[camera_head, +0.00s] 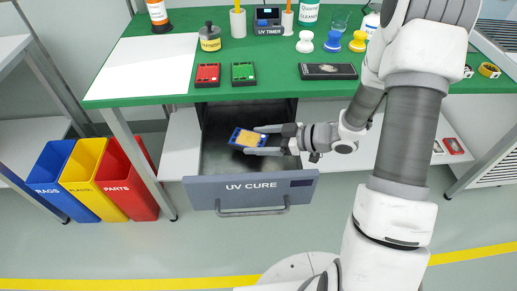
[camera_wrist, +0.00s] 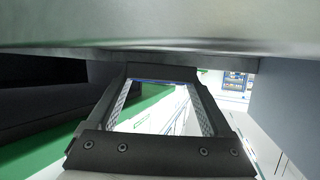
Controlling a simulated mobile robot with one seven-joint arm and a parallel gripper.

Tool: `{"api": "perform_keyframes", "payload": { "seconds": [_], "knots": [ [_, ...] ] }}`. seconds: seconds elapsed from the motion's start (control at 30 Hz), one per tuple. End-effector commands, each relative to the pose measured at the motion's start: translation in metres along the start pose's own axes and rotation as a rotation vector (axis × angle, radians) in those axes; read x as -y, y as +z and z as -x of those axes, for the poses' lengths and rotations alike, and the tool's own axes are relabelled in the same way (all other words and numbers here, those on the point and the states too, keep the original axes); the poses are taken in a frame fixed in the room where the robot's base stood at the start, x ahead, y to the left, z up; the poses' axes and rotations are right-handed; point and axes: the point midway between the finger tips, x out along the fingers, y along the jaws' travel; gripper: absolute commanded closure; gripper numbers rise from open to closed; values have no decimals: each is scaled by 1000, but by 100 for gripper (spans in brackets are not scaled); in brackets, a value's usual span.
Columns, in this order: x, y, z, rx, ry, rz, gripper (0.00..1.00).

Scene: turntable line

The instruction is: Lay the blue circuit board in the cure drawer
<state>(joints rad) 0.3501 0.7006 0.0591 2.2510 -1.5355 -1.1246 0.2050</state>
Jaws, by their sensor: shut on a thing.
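The blue circuit board (camera_head: 236,134), with a tan middle and blue edges, shows in the head view over the open cure drawer. My gripper (camera_head: 258,140) reaches in from the right and is shut on the board, with a finger on either side. The board looks tilted; I cannot tell whether it touches the drawer floor. The cure drawer (camera_head: 250,187) is pulled out under the green bench, its grey front marked UV CURE and its dark inside mostly empty. In the wrist view, the dark gripper frame (camera_wrist: 150,142) fills the middle and the board cannot be made out.
The green bench top (camera_head: 290,80) overhangs the back of the drawer. On it lie a red board (camera_head: 207,75), a green board (camera_head: 243,73), a black case (camera_head: 328,71) and a white sheet (camera_head: 145,65). Blue, yellow and red bins (camera_head: 128,180) stand at left.

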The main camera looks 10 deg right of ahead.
Motion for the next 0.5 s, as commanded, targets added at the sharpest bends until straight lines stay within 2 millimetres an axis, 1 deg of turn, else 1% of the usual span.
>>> {"api": "perform_keyframes", "payload": {
  "seconds": [0.03,0.1,0.17,0.5],
  "knots": [
    [0,11,-4,0,-1,-3,77],
    [0,21,-9,0,0,-3,77],
    [0,26,-11,0,0,-2,77],
    [0,28,-12,0,0,-1,77]
  ]
}}
